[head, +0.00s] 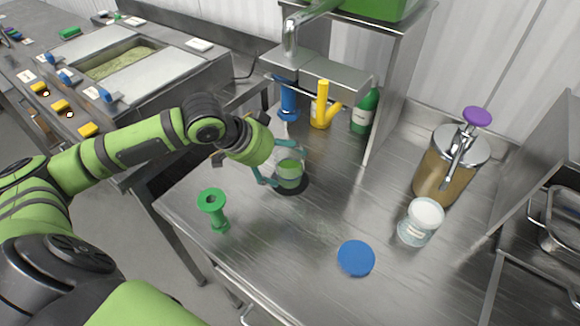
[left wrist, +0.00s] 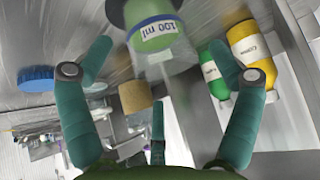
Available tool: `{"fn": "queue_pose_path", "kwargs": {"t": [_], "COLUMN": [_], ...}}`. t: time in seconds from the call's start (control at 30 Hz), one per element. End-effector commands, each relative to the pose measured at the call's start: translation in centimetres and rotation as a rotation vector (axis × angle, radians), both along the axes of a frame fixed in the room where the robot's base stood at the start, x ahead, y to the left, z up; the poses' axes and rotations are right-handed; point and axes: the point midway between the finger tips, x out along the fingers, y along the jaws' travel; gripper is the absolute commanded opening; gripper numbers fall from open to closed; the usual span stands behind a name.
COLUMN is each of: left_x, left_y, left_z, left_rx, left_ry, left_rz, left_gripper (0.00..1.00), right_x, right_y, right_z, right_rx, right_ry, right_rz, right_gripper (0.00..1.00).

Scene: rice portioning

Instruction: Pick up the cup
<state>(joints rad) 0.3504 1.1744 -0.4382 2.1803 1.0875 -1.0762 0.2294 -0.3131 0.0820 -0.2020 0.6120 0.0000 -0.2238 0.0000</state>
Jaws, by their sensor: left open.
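The cup (head: 290,174) is clear with green contents and stands upright on a black round pad (head: 301,187) near the middle of the table. In the left wrist view the cup (left wrist: 152,35) shows a white "100 ml" label. My left gripper (head: 278,160) is open beside the cup, with its teal fingers to either side of it. In the left wrist view the cup appears between and just beyond the fingertips (left wrist: 157,52). I cannot tell whether either finger touches it. My right gripper is not in view.
A green spool-shaped piece (head: 214,208) stands left of the cup. A blue disc (head: 356,258) and a white-topped jar (head: 420,222) are to the right. Behind are a yellow bottle (head: 322,107), a green bottle (head: 365,111) and a purple-topped dispenser (head: 449,163). Bare steel lies in front.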

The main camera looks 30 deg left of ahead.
Motion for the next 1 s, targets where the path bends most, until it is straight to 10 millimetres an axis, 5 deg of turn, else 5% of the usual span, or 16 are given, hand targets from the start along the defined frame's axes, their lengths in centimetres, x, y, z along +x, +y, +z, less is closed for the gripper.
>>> {"fn": "queue_pose_path", "kwargs": {"t": [0.43,0.47,0.6,1.0], "left_x": [1.3,1.3,1.3,1.3], "left_y": [-0.7,-0.7,-0.7,-0.7], "left_z": [-2.3,-2.3,-2.3,-2.3], "left_rx": [0.001,0.001,0.001,0.002], "left_ry": [-0.002,-0.002,-0.001,0.000], "left_rz": [-0.001,-0.001,0.000,0.000], "left_gripper": [0.91,0.87,0.32,0.32], "right_x": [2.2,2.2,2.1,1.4], "right_y": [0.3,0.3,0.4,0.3], "right_z": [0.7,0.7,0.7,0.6], "right_rx": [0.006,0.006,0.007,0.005], "right_ry": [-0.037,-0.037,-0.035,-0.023], "right_rz": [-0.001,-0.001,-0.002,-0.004], "right_gripper": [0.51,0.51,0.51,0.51]}}
